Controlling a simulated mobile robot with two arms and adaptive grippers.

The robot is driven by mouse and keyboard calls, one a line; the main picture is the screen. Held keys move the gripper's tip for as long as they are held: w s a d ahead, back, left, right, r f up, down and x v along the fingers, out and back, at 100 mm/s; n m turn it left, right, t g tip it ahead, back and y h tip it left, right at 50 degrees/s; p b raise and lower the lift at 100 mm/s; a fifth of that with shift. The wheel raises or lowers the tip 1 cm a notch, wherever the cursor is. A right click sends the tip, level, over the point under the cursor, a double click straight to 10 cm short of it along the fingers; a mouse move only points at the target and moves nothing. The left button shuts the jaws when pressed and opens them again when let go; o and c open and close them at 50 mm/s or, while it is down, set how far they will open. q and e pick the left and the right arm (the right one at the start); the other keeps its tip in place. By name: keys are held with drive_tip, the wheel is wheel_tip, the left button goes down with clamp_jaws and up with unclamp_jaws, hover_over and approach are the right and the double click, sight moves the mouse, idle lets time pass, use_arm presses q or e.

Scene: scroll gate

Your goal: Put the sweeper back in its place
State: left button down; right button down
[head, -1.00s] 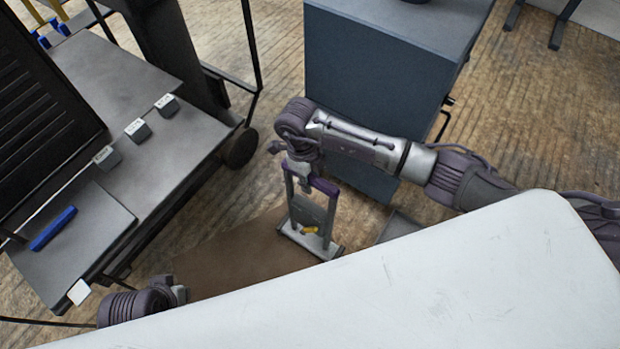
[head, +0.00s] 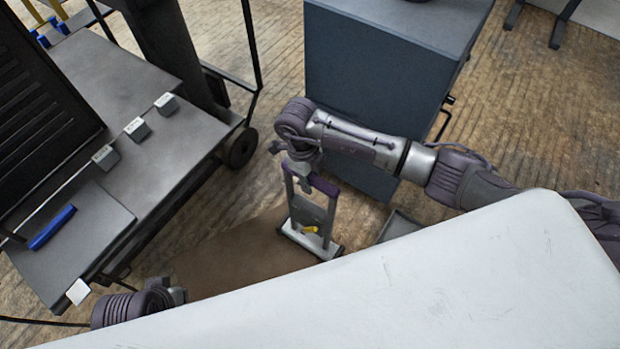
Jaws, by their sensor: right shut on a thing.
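A grey upright frame (head: 312,222) with a purple top bar, a grey panel and a small yellow part stands at the edge of a brown board. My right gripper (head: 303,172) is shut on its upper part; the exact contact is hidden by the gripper. A blue bar (head: 51,227) lies on a grey plate at the left. I cannot tell for sure which of these is the sweeper. My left gripper (head: 177,296) shows only in part at the lower left, behind the white surface, and its fingers are hidden.
A dark table (head: 170,150) with several small labelled blocks along a line stands at the left. A blue-grey cabinet (head: 370,90) stands behind my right arm. A white surface (head: 420,290) fills the front. The brown board (head: 235,258) lies between, with open wooden floor around.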

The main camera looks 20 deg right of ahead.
drive_tip(key=shift+r, duration=0.1)
drive_tip(key=c, duration=0.9)
unclamp_jaws()
drive_tip(key=shift+o, duration=0.2)
drive_tip(key=shift+s+f, duration=0.1)
drive_tip(key=shift+f, duration=0.1)
drive_tip(key=r, duration=0.4)
drive_tip(key=w+r, duration=0.1)
drive_tip(key=r, duration=0.3)
drive_tip(key=a+r, duration=0.1)
drive_tip(key=r, duration=0.3)
drive_tip(key=shift+w+r, duration=0.1)
drive_tip(key=shift+w, duration=0.2)
